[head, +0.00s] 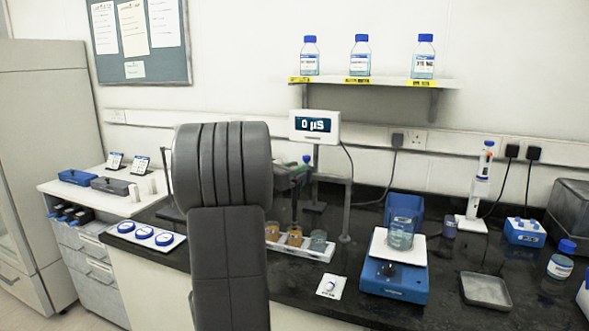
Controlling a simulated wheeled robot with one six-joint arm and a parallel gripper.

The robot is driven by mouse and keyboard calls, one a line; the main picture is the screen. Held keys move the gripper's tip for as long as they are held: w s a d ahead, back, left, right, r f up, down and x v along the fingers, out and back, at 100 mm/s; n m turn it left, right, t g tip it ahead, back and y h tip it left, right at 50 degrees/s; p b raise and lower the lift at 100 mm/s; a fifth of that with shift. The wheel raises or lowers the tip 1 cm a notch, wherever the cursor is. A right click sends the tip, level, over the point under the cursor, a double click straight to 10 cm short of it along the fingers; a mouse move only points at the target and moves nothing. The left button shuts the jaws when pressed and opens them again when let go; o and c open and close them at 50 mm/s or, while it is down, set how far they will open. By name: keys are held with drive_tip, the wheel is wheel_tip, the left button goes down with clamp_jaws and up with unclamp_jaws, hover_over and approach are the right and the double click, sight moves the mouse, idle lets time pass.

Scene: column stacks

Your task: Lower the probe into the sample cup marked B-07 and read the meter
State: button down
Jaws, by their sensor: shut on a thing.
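My gripper (295,183) is partly hidden behind my arm. It is shut on a dark, thin, upright probe (294,208) above the sample cups. The probe's lower end is near the middle cup; I cannot tell whether it is inside. A white rack (300,251) holds an amber cup at left (272,231), an amber cup in the middle (294,237) and a clear, bluish-grey cup at right (318,241). More of the rack may be hidden by my arm. The cup marks are too small to read, so I cannot tell which is B-07. The meter (315,125) reads "0 µS".
A tray with round blue-rimmed dishes (144,234) is at left. A shelf with bottles (380,82) hangs above.

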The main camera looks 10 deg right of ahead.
drive_tip(key=shift+r+p, duration=0.7)
drive_tip(key=shift+r, duration=0.65)
drive_tip(key=c, duration=1.2)
unclamp_jaws()
drive_tip(key=shift+c, duration=0.2)
drive_tip(key=shift+o, duration=0.2)
drive_tip(key=shift+s+a+f, duration=0.1)
drive_tip(key=shift+s+a, duration=0.1)
drive_tip(key=shift+a, duration=0.2)
drive_tip(key=b+v, duration=0.1)
drive_tip(key=v, duration=1.2)
drive_tip(key=shift+d, duration=0.1)
drive_tip(key=p+x, duration=0.1)
drive_tip(key=x, duration=1.3)
drive_tip(key=shift+s+f+b, duration=0.1)
drive_tip(key=shift+f+b, duration=0.35)
drive_tip(key=shift+f, duration=0.35)
